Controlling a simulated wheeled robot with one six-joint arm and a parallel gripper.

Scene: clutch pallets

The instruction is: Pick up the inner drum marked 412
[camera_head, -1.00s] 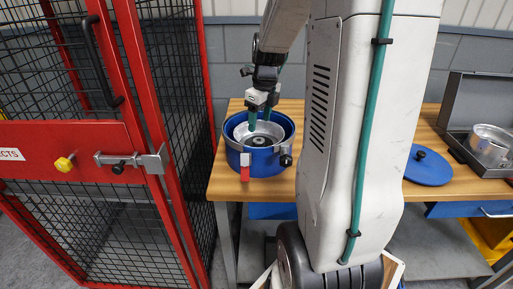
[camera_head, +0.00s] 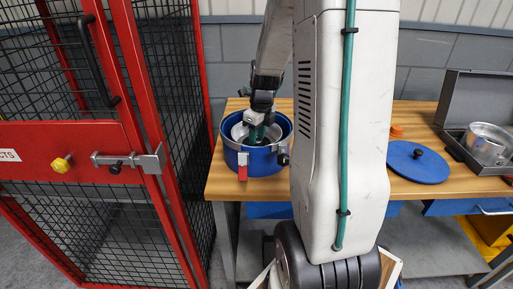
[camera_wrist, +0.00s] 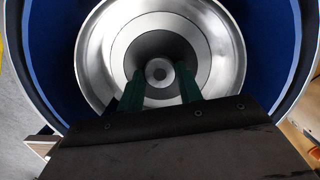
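A silver metal drum (camera_wrist: 222,50) sits inside a blue round pot (camera_head: 258,163) on the wooden bench; its rim also shows in the head view (camera_head: 238,131). No 412 marking can be read on it. My gripper (camera_wrist: 160,78) reaches down into the drum, its two green fingers apart on either side of a small round hub (camera_wrist: 159,70) at the drum's centre. Whether the fingers touch the hub cannot be told. In the head view my gripper (camera_head: 257,136) is low inside the pot, and its fingertips are hidden.
A blue lid (camera_head: 418,164) with a black knob lies on the wooden bench (camera_head: 225,182) to the right. A grey open case (camera_head: 470,160) holds another metal drum (camera_head: 488,143). An orange object (camera_head: 396,130) lies behind the lid. A red mesh cage (camera_head: 165,110) stands close on the left.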

